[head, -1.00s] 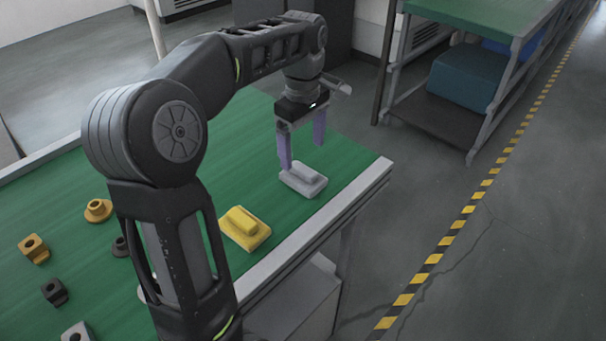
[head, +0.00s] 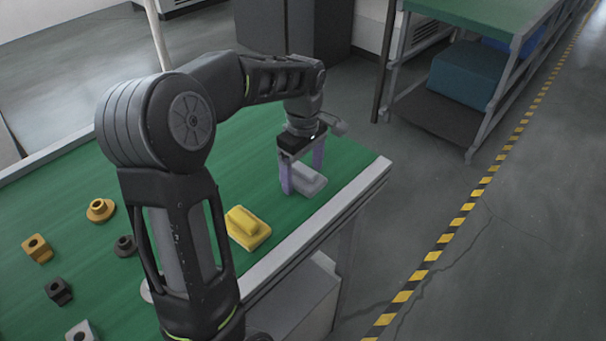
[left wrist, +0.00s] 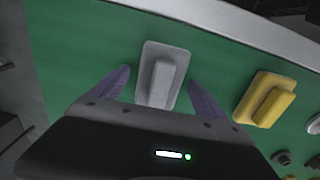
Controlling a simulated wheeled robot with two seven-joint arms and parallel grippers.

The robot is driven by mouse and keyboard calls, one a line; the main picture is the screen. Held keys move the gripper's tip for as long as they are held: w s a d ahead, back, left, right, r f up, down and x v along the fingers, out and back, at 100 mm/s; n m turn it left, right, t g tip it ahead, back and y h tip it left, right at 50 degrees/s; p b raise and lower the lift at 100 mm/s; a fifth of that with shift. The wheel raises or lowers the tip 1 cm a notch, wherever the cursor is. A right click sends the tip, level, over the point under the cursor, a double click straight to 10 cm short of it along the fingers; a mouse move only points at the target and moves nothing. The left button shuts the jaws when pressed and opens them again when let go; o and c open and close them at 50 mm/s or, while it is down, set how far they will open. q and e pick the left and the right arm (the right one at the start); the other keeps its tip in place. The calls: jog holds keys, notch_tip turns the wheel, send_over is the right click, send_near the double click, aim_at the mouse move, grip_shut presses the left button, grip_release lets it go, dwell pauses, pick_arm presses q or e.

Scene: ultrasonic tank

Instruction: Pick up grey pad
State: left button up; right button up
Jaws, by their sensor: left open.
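The grey pad (head: 310,182) lies on the green table top (head: 262,150) near the table's right end, a flat plate with a raised bar. My left gripper (head: 302,180) is low over it, jaws open, its purple fingers on either side of the pad in the head view. My right gripper is not in view.
A yellow pad (head: 246,228) lies close by on the table, nearer the front; it also shows in the left wrist view (left wrist: 268,98). An orange round part (head: 100,210) and several small blocks lie at the left. The table's metal edge (head: 340,212) is close to the grey pad.

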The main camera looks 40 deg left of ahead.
pick_arm(q)
jog(key=shift+f, duration=0.1)
jog(key=shift+c, duration=0.6)
jog(key=c, duration=1.4)
